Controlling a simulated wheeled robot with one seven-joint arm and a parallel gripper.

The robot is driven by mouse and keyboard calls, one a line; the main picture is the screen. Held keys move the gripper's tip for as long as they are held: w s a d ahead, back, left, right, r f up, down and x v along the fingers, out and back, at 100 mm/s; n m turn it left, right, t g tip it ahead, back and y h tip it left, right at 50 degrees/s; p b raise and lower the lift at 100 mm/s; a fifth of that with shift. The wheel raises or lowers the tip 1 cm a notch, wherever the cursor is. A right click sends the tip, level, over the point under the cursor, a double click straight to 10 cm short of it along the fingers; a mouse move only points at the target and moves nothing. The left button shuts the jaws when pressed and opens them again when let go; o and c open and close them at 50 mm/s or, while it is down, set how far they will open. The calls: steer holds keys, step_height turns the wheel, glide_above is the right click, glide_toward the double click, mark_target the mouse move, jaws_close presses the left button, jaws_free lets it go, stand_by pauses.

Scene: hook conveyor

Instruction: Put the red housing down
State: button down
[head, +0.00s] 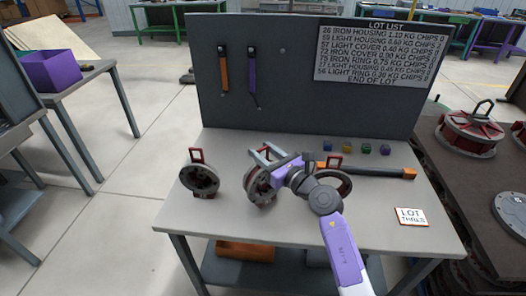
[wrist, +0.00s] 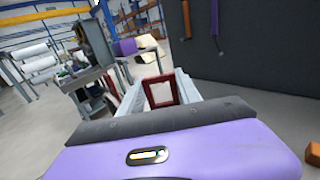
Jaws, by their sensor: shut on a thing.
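My gripper (head: 268,154) is shut on the red handle of the middle housing (head: 257,190), a round grey-and-red part. In the wrist view the red square handle (wrist: 160,92) stands between the two pale fingers. The housing's body is at or just above the table top (head: 232,218); I cannot tell whether it touches. My wrist partly hides it. A similar round part with a red handle (head: 201,180) stands to the left. Another one (head: 334,184) stands to the right, partly behind my arm.
Small coloured cubes (head: 367,149) and a dark bar with orange ends (head: 380,172) lie at the back right. A lot card (head: 411,217) lies at the right. A dark panel (head: 270,100) closes the back. The table's front left is clear. A red housing (head: 468,133) sits on the conveyor.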

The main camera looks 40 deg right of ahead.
steer(key=c, duration=0.8)
jaws_free()
steer(key=shift+c, duration=0.2)
